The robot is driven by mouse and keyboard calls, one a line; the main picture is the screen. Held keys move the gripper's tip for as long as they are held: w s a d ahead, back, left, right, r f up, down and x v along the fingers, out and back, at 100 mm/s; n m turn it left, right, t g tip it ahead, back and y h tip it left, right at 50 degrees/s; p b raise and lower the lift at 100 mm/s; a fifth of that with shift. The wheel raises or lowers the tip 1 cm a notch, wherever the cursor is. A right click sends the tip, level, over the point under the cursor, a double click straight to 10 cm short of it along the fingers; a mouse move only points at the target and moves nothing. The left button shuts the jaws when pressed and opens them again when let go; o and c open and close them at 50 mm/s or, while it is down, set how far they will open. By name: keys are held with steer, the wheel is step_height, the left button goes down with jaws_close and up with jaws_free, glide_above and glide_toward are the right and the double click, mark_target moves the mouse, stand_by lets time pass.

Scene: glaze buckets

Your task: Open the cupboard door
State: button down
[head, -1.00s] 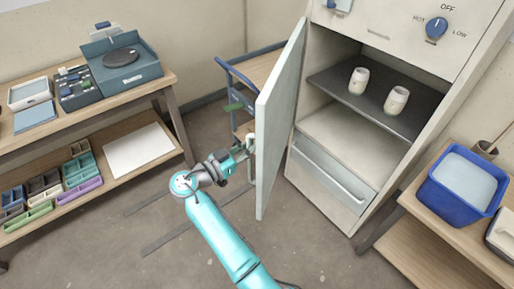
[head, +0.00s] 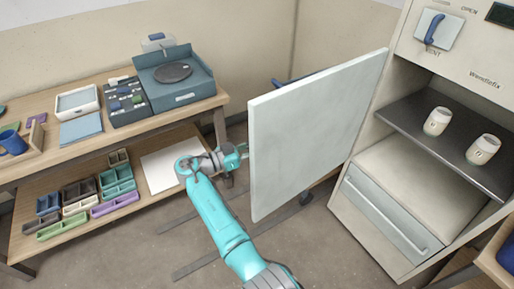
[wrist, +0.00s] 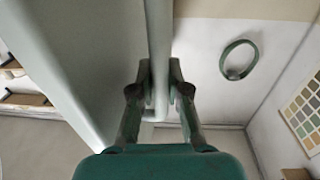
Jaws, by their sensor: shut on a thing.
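The cupboard door (head: 310,135) is a pale flat panel, swung wide open on the left side of the cupboard (head: 392,200). My gripper (head: 238,158) is at the door's far left edge in the head view, its fingertips partly hidden behind the panel. In the wrist view my gripper (wrist: 160,92) is shut on the door's handle (wrist: 159,50), a pale vertical bar beside the door panel (wrist: 85,60). Inside the open cupboard, two white cups (head: 437,121) stand on a dark shelf (head: 420,130).
A drawer (head: 385,210) sits low in the cupboard. A workbench (head: 200,108) with trays and a turntable box (head: 172,85) stands at the left. A cart is mostly hidden behind the door. Floor is clear in front of the cupboard.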

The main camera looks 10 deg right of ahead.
steer(key=shift+w+a+f, duration=0.1)
stand_by(0.3)
steer(key=c, duration=1.4)
jaws_free()
steer(key=v, duration=1.2)
